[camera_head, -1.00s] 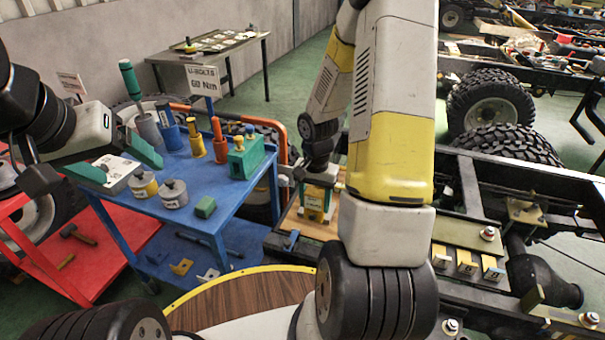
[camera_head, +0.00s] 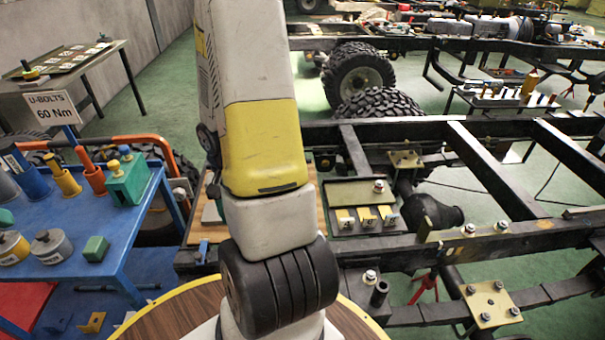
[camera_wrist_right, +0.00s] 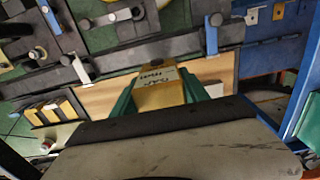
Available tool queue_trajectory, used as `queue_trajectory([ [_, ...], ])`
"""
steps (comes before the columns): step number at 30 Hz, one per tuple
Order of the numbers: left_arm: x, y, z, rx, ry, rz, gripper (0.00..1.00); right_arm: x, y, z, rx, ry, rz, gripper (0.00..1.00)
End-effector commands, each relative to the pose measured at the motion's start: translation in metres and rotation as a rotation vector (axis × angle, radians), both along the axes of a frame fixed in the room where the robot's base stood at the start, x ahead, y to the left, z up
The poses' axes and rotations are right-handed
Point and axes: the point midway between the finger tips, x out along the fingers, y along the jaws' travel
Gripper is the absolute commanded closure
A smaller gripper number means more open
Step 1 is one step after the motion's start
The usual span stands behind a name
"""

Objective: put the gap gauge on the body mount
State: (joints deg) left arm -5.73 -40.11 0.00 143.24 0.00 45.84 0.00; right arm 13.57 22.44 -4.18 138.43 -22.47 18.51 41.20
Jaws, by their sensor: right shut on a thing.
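My right gripper (camera_wrist_right: 160,95) shows in the wrist view with its green fingers shut on a yellow-tan block with a printed label, apparently the gap gauge (camera_wrist_right: 157,91). The gauge is over or near a wooden board (camera_wrist_right: 98,101); I cannot tell whether it touches. In the head view my right arm hides the gripper and gauge. Gold plates sit on the black chassis frame: one at the far rail (camera_head: 405,160) and one with bolts at the near right (camera_head: 488,303). I cannot tell which is the body mount. My left gripper is out of view.
A blue cart (camera_head: 128,222) at the left carries colored tools, weights and a green block. A tray with several yellow tagged pieces (camera_head: 366,217) lies on the frame right of my arm. Bolts stand up from the near rail (camera_head: 430,316). Tires are behind.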

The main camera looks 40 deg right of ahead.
Motion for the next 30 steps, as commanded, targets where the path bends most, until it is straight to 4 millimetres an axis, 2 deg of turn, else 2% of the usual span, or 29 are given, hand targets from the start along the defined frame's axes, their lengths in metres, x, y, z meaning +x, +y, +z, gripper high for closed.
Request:
queue_trajectory([
  [1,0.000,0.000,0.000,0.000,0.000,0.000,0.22,-0.004,-0.020,-0.001,0.001,0.003,-0.015,0.95],
  [8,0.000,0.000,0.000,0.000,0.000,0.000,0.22,-0.031,-0.098,-0.004,0.008,0.004,-0.020,0.95],
  [15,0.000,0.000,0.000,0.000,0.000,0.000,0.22,-0.076,-0.172,-0.004,0.006,-0.001,-0.017,0.95],
  [21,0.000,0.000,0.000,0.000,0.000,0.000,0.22,-0.113,-0.213,-0.003,-0.001,-0.008,-0.009,0.95],
  [24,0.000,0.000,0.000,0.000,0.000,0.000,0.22,-0.124,-0.224,-0.003,-0.004,-0.011,-0.004,0.95],
  [27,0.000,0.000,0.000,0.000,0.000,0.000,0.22,-0.129,-0.232,-0.002,-0.007,-0.012,0.000,0.95],
  [30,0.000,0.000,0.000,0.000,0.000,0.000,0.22,-0.126,-0.245,-0.004,-0.008,-0.013,0.002,0.95],
])
